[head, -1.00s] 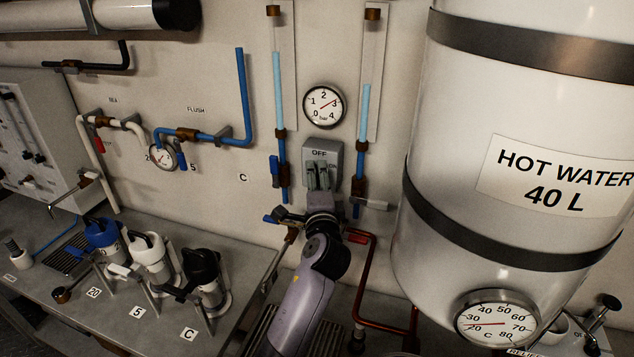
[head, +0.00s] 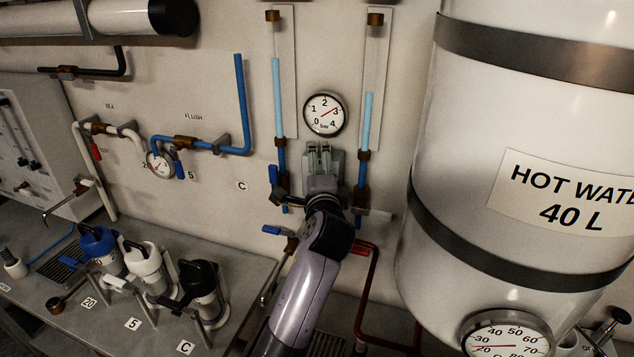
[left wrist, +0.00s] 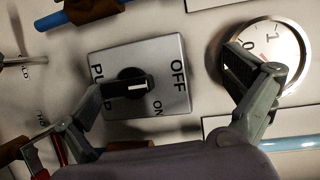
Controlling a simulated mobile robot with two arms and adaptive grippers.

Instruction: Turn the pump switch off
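The pump switch is a grey plate with a black knob (left wrist: 130,88), seen in the left wrist view. The plate carries the words OFF, ON and PUMP. The knob's white mark lies on its right part, pointing roughly toward the OFF side. My left gripper (left wrist: 168,70) is open, its fingers spread wide in front of the plate. One finger is close to the knob's left end; whether it touches cannot be told. The other is over the pressure gauge. In the head view, my left gripper (head: 319,157) covers most of the switch plate (head: 337,160). My right gripper is not seen.
A pressure gauge (head: 324,114) is above the switch, between two clear-blue tubes on the wall. The large hot water tank (head: 480,140) stands close on the right. Several capped canisters (head: 142,262) stand on the counter at left.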

